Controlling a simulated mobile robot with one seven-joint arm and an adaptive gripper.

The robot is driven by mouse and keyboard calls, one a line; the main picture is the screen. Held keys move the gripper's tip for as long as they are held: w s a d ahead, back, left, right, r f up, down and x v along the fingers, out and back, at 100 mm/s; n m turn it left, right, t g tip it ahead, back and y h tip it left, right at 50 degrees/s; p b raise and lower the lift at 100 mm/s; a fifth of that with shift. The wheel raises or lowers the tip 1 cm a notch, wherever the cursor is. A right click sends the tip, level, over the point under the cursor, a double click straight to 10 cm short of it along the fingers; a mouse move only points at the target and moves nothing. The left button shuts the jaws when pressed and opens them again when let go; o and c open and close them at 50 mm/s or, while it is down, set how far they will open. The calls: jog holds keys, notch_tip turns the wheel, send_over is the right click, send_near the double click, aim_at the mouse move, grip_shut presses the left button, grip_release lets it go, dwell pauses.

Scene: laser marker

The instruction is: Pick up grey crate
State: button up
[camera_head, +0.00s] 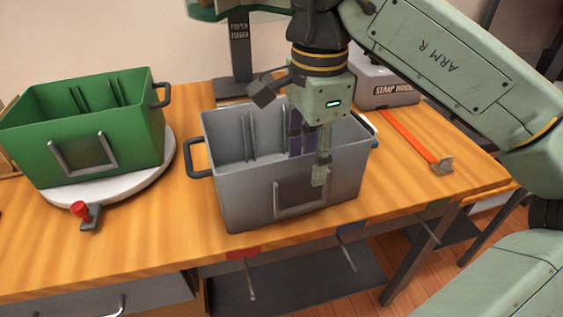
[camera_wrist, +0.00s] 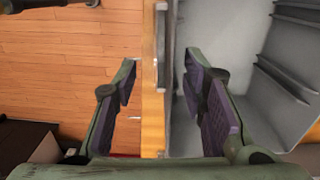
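The grey crate (camera_head: 245,190) stands upright on the wooden table near its front edge. It is open at the top, with a dark side handle and a framed plate on its front wall. My gripper (camera_head: 308,166) points down at the front wall, with one finger outside and the other inside. In the wrist view the crate (camera_wrist: 270,75) lies mostly on the right. The fingers of my gripper (camera_wrist: 160,65) are apart there, with the crate's wall between them and a gap visible beside it. The lower part of the inner finger is hidden in the head view.
A green crate (camera_head: 130,125) stands on a white round turntable (camera_head: 160,175) at the left, with a red-knobbed clamp (camera_head: 82,211). A dark post (camera_head: 239,50) rises behind the grey crate.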

aim_at(302, 183)
jog(key=f, duration=0.2)
jog(key=a+f+p, duration=0.1)
jog(key=f, duration=0.2)
jog(key=shift+s+f, duration=0.1)
jog(key=shift+f, duration=0.25)
jog(key=shift+c, duration=0.3)
grip_shut()
jog(key=shift+r, duration=0.1)
